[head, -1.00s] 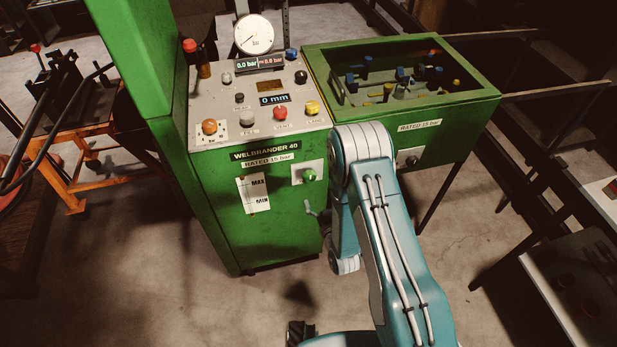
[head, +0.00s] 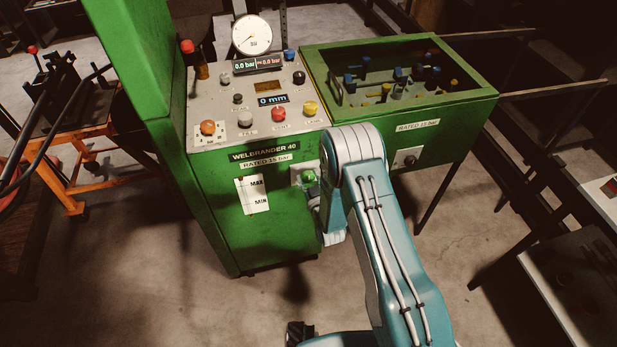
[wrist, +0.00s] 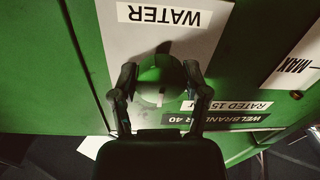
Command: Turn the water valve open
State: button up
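The water valve is a round green knob (wrist: 160,80) on a white plate (wrist: 128,40) marked WATER, upside down in the wrist view. In the head view the knob (head: 309,177) sits on the right of the green machine's front, partly behind my arm. My gripper (wrist: 158,68) is in front of the plate with one finger on each side of the knob. The fingers are apart. I cannot tell whether they touch the knob. In the head view my arm hides most of the gripper.
The green machine (head: 225,215) carries a sloped control panel (head: 215,135) with buttons and a pressure gauge (head: 252,35). A green box (head: 440,125) with fittings stands to the right. An orange stand (head: 85,165) is at left. Bare floor lies in front of the machine.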

jog(key=shift+c, duration=0.5)
jog(key=shift+m, duration=0.3)
jog(key=m, duration=0.2)
jog(key=shift+w+r+m, duration=0.1)
jog(key=shift+m, duration=0.3)
jog(key=m, duration=0.5)
jog(key=shift+m, duration=0.3)
jog(key=m, duration=0.4)
jog(key=shift+m+t, duration=0.4)
jog(key=shift+m+h, duration=0.3)
jog(key=shift+m, duration=2.1)
jog(key=shift+f, duration=0.2)
